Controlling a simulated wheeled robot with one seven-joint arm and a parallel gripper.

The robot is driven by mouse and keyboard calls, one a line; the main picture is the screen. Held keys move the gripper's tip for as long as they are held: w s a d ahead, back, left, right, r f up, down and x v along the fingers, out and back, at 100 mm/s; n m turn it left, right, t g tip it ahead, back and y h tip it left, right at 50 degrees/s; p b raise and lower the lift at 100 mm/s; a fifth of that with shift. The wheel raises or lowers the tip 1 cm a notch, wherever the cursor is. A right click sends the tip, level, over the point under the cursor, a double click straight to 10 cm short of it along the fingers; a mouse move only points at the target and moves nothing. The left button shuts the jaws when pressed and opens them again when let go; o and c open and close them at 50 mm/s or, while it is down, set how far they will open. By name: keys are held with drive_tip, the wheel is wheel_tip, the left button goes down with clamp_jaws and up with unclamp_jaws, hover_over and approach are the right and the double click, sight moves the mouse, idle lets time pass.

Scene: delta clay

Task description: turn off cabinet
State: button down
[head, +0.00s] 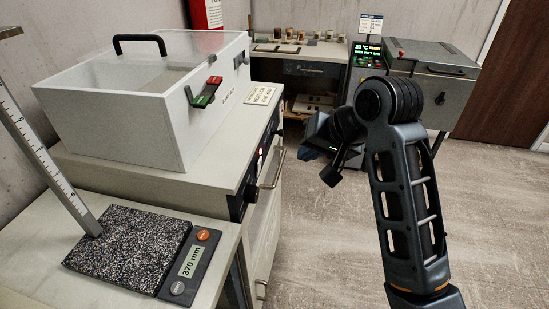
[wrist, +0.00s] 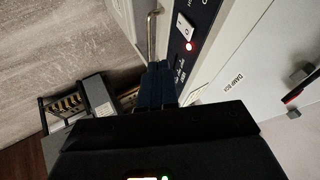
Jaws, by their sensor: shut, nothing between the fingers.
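The cabinet (head: 232,182) stands at the centre left in the head view, with a dark control strip along its front top edge. A small red lamp (head: 261,151) glows on that strip. In the wrist view the dark strip (wrist: 196,62) carries a pale rocker switch (wrist: 184,27), with the lit red lamp beside it. My gripper (wrist: 160,72) is shut and empty, its fingertips beside the strip, below and left of the switch. Whether they touch the strip cannot be told. In the head view my arm partly hides the gripper.
A white damp box (head: 120,115) with a clear lid sits on the cabinet. A metal handle (head: 273,168) sticks out from the cabinet front. A measuring stand (head: 135,245) is at front left. A grey machine (head: 435,80) stands at the back. Floor at right is clear.

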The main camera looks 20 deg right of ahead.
sight(259, 167)
drive_tip(key=w+a+f, duration=0.5)
drive_tip(key=w+f, duration=0.2)
drive_tip(key=w, duration=0.1)
drive_tip(key=shift+w+f, duration=0.15)
drive_tip(key=shift+p, duration=0.4)
drive_tip(key=shift+w+a+g+h+p, duration=0.2)
drive_tip(key=shift+g+h+p, duration=0.1)
drive_tip(key=shift+p, duration=0.4)
drive_tip(key=shift+r, duration=0.25)
drive_tip(key=shift+r+p, duration=0.7)
drive_tip(key=shift+p, duration=0.3)
